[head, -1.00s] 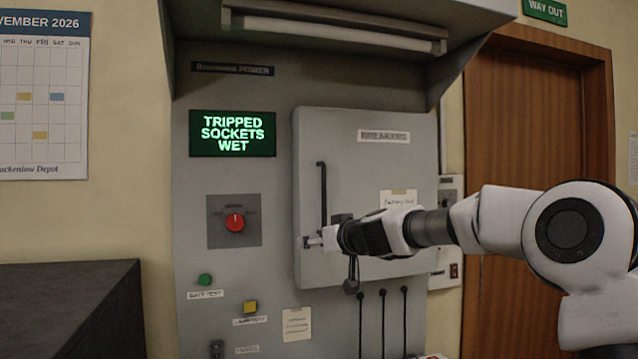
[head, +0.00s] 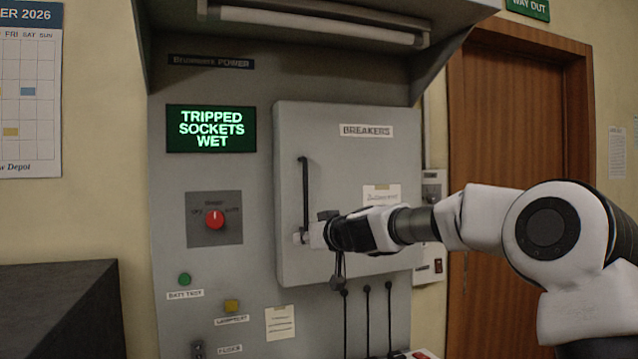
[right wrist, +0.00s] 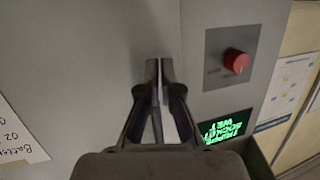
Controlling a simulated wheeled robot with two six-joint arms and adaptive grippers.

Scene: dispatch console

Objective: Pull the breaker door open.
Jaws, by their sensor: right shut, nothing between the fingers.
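The breaker door (head: 340,165) is a light grey panel labelled "BREAKERS" on the console front. It stands slightly proud of the console, and I cannot tell whether it is ajar. A black vertical bar handle (head: 305,185) is near its left edge. My right gripper (head: 304,237) is at the handle's lower end, close to the door's left edge. In the right wrist view its fingers (right wrist: 159,68) are shut together with nothing between them, in front of the door face (right wrist: 80,60). The handle cannot be made out there. My left gripper is out of view.
Left of the door are a lit display (head: 211,129) reading "TRIPPED SOCKETS WET" and a red knob (head: 215,219). A green button (head: 184,279) and a yellow button (head: 232,306) are below. Black cables (head: 367,320) hang under the door. A dark cabinet (head: 60,310) stands left.

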